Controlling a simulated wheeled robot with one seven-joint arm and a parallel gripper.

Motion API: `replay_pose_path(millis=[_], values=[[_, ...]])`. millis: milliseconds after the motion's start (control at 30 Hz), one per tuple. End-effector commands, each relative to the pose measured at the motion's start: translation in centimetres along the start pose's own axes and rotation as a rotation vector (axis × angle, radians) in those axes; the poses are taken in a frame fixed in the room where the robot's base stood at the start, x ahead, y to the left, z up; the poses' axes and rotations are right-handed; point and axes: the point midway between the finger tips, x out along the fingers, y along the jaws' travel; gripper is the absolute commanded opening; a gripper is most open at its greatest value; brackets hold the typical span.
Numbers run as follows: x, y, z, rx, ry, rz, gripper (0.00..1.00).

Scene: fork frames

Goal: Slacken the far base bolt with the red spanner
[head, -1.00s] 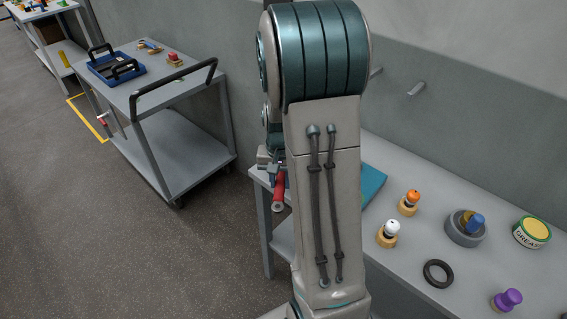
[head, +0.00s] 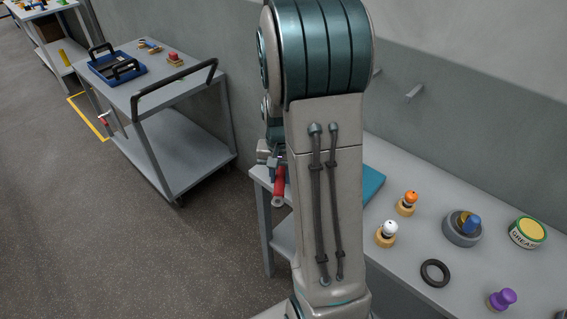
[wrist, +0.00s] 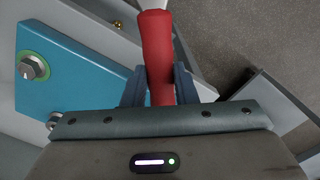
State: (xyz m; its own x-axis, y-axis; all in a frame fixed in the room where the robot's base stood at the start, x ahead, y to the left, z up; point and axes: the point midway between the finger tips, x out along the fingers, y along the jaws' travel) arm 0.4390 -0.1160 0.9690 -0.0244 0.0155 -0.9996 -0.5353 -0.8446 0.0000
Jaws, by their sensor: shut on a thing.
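The red spanner (head: 279,187) is held in my gripper (head: 271,163), at the left end of the workbench in the head view. In the wrist view my gripper (wrist: 157,88) is shut on the red handle (wrist: 157,48), which runs up and out of frame; the spanner's working end is out of that view. The blue base plate (wrist: 85,75) lies to the left of the handle. A hex bolt (wrist: 34,67) with a green ring sits on its left part. A second bolt (wrist: 54,119) is partly hidden by my gripper. In the head view my arm hides most of the plate (head: 373,183).
The workbench (head: 405,270) carries an orange-topped piece (head: 408,200), a white-topped piece (head: 388,231), a black ring (head: 435,272), a grey cup (head: 461,233), a grease tin (head: 528,232) and a purple knob (head: 502,299). A trolley (head: 185,140) with a blue tray (head: 117,70) stands left.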

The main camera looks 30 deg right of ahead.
Motion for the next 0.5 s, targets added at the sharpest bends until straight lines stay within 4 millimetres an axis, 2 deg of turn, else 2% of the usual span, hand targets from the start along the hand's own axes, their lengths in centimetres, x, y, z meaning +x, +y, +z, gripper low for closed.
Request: replay_pose_path(millis=[333, 500], values=[[-0.9, 0.0, 0.0, 0.000, 0.001, 0.000, 0.00], [-2.1, 0.0, 0.0, 0.000, 0.002, 0.000, 0.00]])
